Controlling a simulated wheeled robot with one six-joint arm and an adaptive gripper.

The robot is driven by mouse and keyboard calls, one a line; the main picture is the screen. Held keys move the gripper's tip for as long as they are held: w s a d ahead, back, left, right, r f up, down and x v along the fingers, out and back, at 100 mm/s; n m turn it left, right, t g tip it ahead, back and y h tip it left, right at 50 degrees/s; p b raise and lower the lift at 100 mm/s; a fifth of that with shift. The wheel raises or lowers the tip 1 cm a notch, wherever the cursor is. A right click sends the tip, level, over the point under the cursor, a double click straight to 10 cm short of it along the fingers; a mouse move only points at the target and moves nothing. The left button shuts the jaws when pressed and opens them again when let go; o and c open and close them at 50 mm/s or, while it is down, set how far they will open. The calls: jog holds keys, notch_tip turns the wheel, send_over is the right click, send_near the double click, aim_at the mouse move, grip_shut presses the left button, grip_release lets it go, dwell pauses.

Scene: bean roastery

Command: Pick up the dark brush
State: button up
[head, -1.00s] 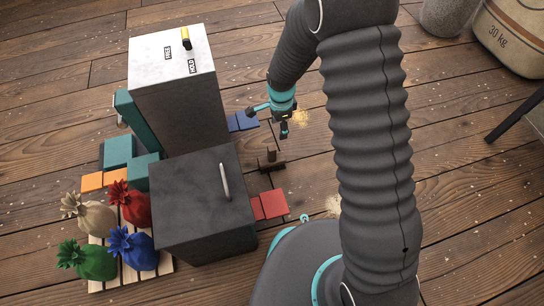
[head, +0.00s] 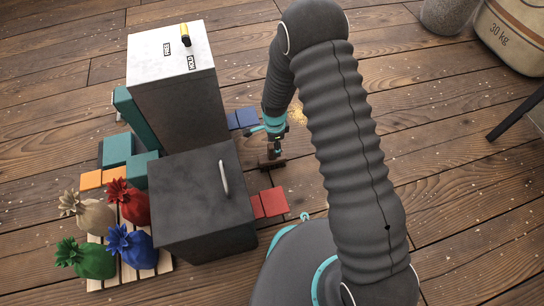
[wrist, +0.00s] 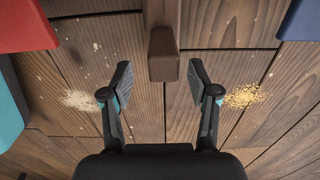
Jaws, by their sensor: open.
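The dark brush (head: 272,163) lies on the plank floor to the right of the low dark cabinet. In the wrist view the brush (wrist: 163,45) is a dark brown block with a bar running out of the top edge. My gripper (head: 277,150) is just above it in the head view, partly hiding it. In the wrist view my gripper (wrist: 160,78) is open, one finger to each side of the brush's near end. Neither finger touches it, as far as I can see.
A low dark cabinet (head: 185,225) with a handle and a tall white-topped cabinet (head: 170,70) stand left. Red tiles (head: 272,202) and blue tiles (head: 243,117) lie nearby. Small grain piles (wrist: 245,95) (wrist: 82,100) lie beside the fingers. Several coloured sacks (head: 95,260) stand further left.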

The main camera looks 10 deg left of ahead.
aim_at(272, 152)
jog(key=f, duration=0.5)
jog(key=shift+a+b, duration=0.4)
grip_shut()
